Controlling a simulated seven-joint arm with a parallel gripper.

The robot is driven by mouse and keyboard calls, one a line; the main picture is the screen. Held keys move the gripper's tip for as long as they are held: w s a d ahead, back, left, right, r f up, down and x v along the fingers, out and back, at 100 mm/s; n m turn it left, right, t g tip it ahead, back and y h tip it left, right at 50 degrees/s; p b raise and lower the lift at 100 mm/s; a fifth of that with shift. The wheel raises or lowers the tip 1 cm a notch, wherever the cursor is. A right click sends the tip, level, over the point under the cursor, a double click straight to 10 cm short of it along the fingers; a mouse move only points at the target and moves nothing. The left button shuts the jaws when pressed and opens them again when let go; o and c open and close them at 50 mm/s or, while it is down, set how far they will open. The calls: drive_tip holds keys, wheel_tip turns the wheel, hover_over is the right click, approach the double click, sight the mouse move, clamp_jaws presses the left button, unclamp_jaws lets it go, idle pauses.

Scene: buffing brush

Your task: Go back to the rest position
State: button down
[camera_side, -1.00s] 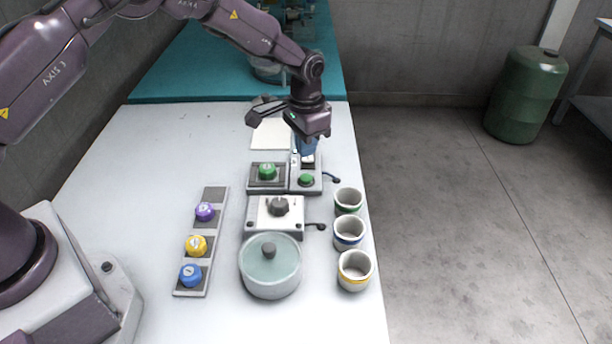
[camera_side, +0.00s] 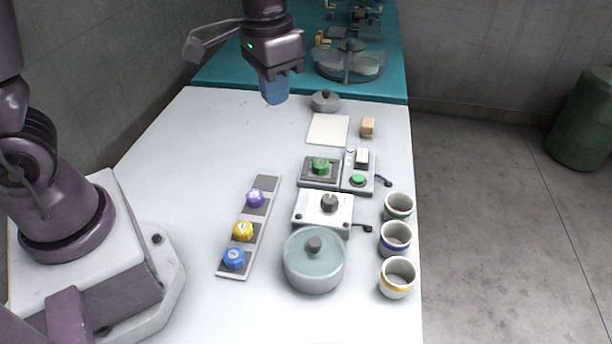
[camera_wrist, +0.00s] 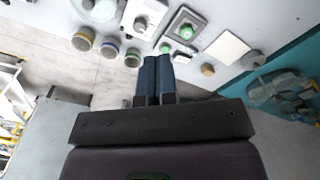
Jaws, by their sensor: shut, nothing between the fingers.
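My gripper (camera_side: 275,98) hangs above the far left part of the white table, clear of everything on it. Its blue fingers are shut together with nothing between them, as the wrist view (camera_wrist: 157,58) also shows. Below and to the right of it, a green knob (camera_side: 320,165) sits on a dark square pad. A switch box (camera_side: 357,181) with a green button and a white rocker stands beside that pad. A purple knob (camera_side: 255,198), a yellow knob (camera_side: 243,230) and a blue knob (camera_side: 234,258) sit on a grey strip.
A lidded glass pot (camera_side: 313,265) stands at the front, near a white box with a grey knob (camera_side: 328,204). Three banded cups (camera_side: 396,238) line the right edge. A white plate (camera_side: 328,130), a wooden block (camera_side: 367,127) and a grey lidded dish (camera_side: 325,101) lie farther back. The left table area is bare.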

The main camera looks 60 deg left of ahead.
drive_tip(key=s+r+t, duration=0.2)
drive_tip(key=s+r, duration=0.2)
drive_tip(key=s, duration=0.3)
drive_tip(key=s+a+r+n+t, duration=0.1)
drive_tip(key=s+r+t, duration=0.2)
drive_tip(key=s+r, duration=0.2)
drive_tip(key=shift+s+a, duration=0.3)
drive_tip(key=shift+s, duration=0.55)
